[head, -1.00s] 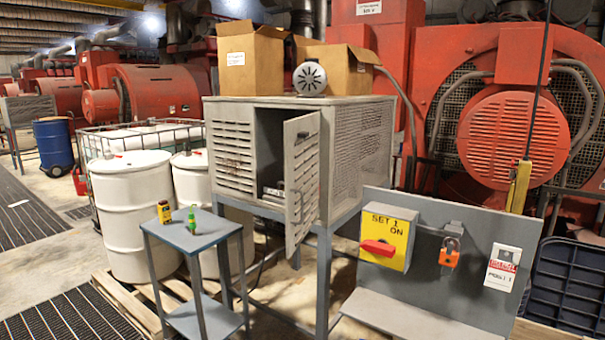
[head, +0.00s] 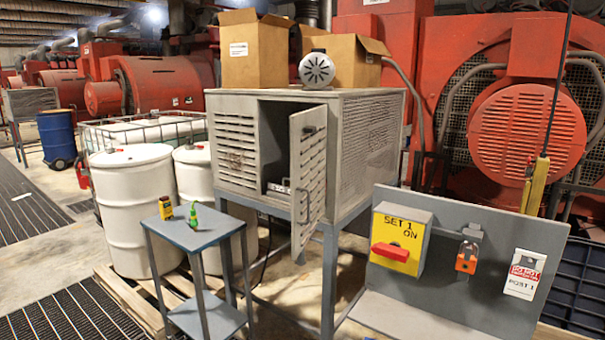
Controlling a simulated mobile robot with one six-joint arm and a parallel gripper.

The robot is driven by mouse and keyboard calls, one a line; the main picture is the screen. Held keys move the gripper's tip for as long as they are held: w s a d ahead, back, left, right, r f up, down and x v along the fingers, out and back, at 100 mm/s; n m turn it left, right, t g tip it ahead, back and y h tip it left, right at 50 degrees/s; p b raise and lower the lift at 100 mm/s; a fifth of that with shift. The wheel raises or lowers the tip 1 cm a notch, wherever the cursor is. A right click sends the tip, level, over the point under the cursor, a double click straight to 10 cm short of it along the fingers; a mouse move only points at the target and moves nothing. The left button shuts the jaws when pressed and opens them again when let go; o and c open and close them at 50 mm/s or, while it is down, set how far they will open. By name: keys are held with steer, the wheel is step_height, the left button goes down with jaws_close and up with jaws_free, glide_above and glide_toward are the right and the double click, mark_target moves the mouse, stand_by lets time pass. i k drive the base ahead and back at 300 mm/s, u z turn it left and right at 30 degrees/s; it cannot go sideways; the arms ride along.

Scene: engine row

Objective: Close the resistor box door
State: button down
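The resistor box (head: 371,140) is a grey louvred metal cabinet on a blue-grey leg frame, in the middle of the head view. Its door (head: 309,170) is hinged on the right side of the front opening and stands ajar, swung outward toward me. The dark interior shows to the left of the door, with a small grey object low inside. My gripper is not in view.
A grey panel (head: 480,255) with a yellow switch box (head: 398,239) stands front right. White drums (head: 137,210) are at left. Cardboard boxes (head: 252,50) sit on top.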

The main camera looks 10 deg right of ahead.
mark_target(308, 151)
steer(key=u, duration=0.25)
steer(key=k, duration=0.5)
steer(key=u, duration=0.95)
steer(key=k, duration=0.95)
steer(key=u, duration=0.25)
steer(key=i, duration=1.65)
steer(key=u, duration=0.05)
